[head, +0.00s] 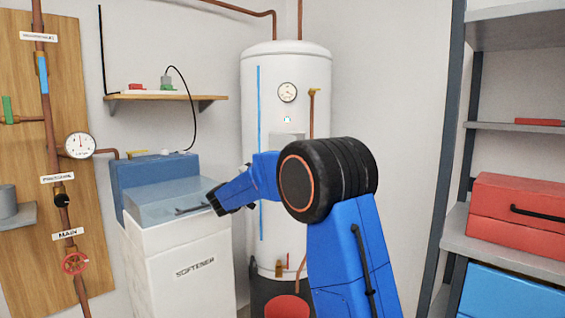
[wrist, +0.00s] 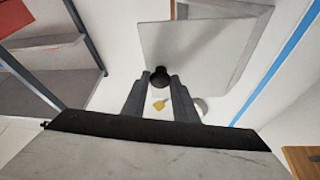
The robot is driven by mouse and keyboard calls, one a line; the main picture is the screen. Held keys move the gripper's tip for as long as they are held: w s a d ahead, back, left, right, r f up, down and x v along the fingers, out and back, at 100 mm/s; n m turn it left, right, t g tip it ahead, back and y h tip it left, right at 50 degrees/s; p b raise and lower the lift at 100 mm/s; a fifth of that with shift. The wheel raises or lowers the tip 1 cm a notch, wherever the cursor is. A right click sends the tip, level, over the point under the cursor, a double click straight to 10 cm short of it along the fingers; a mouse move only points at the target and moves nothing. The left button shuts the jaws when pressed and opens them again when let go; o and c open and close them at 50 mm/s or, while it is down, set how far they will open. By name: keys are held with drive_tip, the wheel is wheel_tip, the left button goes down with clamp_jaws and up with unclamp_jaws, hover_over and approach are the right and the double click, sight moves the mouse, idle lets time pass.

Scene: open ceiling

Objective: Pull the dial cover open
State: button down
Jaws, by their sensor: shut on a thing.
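The dial cover (wrist: 195,45) is a pale grey square panel with a black knob (wrist: 160,75), seen in the wrist view. My gripper (wrist: 161,78) has its two grey fingers on either side of the knob and is shut on it. In the head view, only the upper part of a grey panel (head: 287,135) shows on the front of the white tank (head: 285,65), below its round gauge (head: 287,92). My black arm joint hides the rest, and I cannot make out the fingers there. How far the cover stands open is unclear.
A brass valve (head: 313,95) sits beside the gauge. The white softener (head: 180,265) with a clear lid stands left of the tank. Shelves (head: 525,240) with a red toolbox (head: 520,210) stand on the right. Wall shows bare between tank and shelves.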

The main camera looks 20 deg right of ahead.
drive_tip(key=c, duration=1.4)
unclamp_jaws()
drive_tip(key=v, duration=1.2)
